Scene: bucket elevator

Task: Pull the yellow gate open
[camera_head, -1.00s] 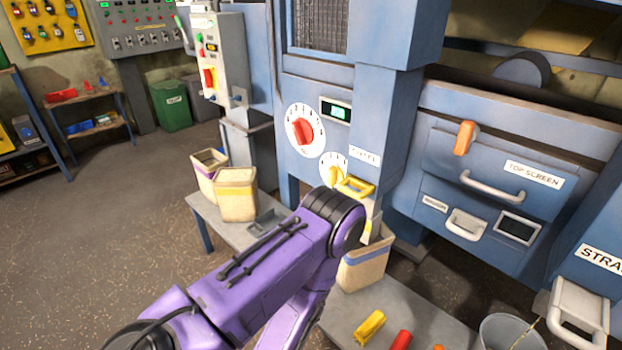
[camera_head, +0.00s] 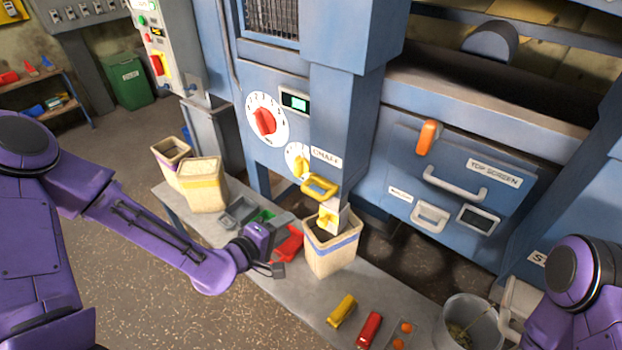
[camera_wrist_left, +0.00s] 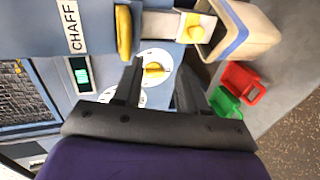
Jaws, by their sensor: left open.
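The yellow gate handle (camera_head: 320,187) sits on the blue spout just under the CHAFF label. Below it is a pale plate with a small yellow knob (camera_head: 327,219), above a cream bin with a blue band (camera_head: 332,258). My left gripper (camera_head: 277,269) is open and empty, low and to the left of the handle, over the bench. In the left wrist view the open fingers (camera_wrist_left: 160,75) point toward the machine face, with the yellow handle (camera_wrist_left: 123,34) beyond and left of them, apart from them. My right gripper is not visible; only part of its arm shows at the lower right.
A yellow dial pointer (camera_head: 301,166) is left of the handle. The top screen drawer (camera_head: 455,180) is right.

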